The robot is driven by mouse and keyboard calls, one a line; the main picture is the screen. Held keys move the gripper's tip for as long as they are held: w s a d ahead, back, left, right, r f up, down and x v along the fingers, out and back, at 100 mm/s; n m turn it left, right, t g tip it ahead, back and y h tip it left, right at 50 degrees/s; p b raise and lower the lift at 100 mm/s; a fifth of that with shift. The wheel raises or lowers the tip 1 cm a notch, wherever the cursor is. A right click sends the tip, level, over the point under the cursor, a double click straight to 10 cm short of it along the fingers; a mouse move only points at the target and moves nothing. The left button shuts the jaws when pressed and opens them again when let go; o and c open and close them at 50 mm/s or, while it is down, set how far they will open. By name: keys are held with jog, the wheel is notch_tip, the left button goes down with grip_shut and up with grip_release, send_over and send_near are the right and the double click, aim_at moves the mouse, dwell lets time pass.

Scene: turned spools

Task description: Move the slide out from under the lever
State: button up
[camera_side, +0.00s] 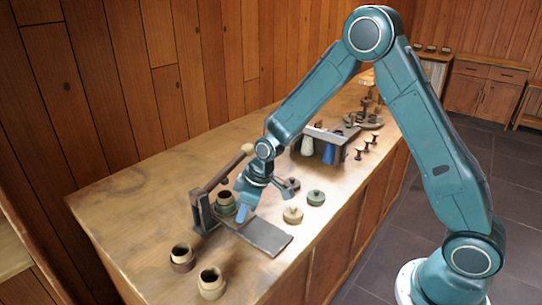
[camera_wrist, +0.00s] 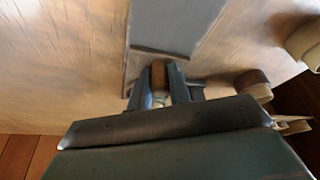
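The lever (camera_side: 222,171) is a dark bar with a pale knob, hinged on a dark post (camera_side: 203,212) and slanting up over the work. A flat grey plate (camera_side: 264,238), which looks like the slide or its track, runs from beneath it toward the bench's front edge. It also shows in the wrist view (camera_wrist: 165,28). A green and brown spool (camera_side: 225,201) stands under the lever. My gripper (camera_side: 242,211) is low beside it, over the plate's inner end. In the wrist view its fingers (camera_wrist: 160,88) stand apart around a brown piece (camera_wrist: 159,74); firm contact is unclear.
Two open brown pots (camera_side: 182,258) (camera_side: 210,284) stand at the near left. Knobbed lids, one tan (camera_side: 292,215) and one green (camera_side: 316,198), lie right of my gripper. A rack with a pale green spool (camera_side: 307,145) and a blue one (camera_side: 328,154) stands behind.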

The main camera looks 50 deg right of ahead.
jog(key=shift+s, duration=4.95)
jog(key=o, duration=0.7)
jog(key=shift+o, duration=0.2)
jog(key=shift+r, duration=0.2)
notch_tip(320, 180, up, 7)
jog(key=shift+f, duration=0.15)
